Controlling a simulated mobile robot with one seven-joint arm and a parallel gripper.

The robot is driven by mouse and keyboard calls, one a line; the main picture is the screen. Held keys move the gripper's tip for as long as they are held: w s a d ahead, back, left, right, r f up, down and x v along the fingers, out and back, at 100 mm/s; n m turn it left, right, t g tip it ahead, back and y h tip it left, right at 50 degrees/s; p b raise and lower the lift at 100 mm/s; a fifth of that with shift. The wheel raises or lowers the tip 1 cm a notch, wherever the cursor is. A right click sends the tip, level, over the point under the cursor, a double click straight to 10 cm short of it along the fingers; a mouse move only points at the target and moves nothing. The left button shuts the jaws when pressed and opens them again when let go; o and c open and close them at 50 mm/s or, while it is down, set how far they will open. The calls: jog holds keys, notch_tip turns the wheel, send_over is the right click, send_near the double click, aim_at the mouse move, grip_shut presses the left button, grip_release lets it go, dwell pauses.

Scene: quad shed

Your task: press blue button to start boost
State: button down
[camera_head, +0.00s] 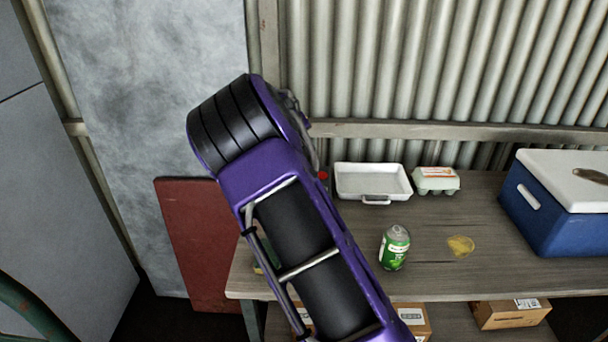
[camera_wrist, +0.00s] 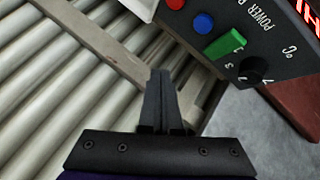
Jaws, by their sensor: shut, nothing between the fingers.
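The blue button (camera_wrist: 203,23) is a round knob on a dark control panel (camera_wrist: 275,45) in the wrist view, at the upper right. A red button (camera_wrist: 175,4) sits beside it at the top edge, and a green switch (camera_wrist: 225,46) is on its other side. My gripper (camera_wrist: 160,75) is shut and empty, its tips below and left of the blue button in the picture, apart from it. In the head view my purple arm hides the gripper and most of the panel; a small red spot (camera_head: 323,175) shows beside the arm.
A workbench (camera_head: 350,285) holds a white tray (camera_head: 372,182), an egg carton (camera_head: 436,180), a green can (camera_head: 395,248), a yellow item (camera_head: 461,246) and a blue cooler (camera_head: 545,215). A corrugated wall (camera_head: 420,60) stands close behind. The panel also has a black knob (camera_wrist: 253,69).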

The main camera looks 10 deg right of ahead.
jog(key=shift+f+b, duration=2.5)
jog(key=shift+f, duration=1.8)
jog(key=shift+f, duration=0.1)
jog(key=shift+f+b, duration=0.35)
jog(key=shift+f+b, duration=0.4)
jog(key=shift+f, duration=0.1)
jog(key=shift+r, duration=0.1)
jog(key=shift+r+p, duration=0.5)
jog(key=shift+r, duration=0.3)
jog(key=shift+r+p, duration=1.35)
jog(key=shift+r, duration=1.2)
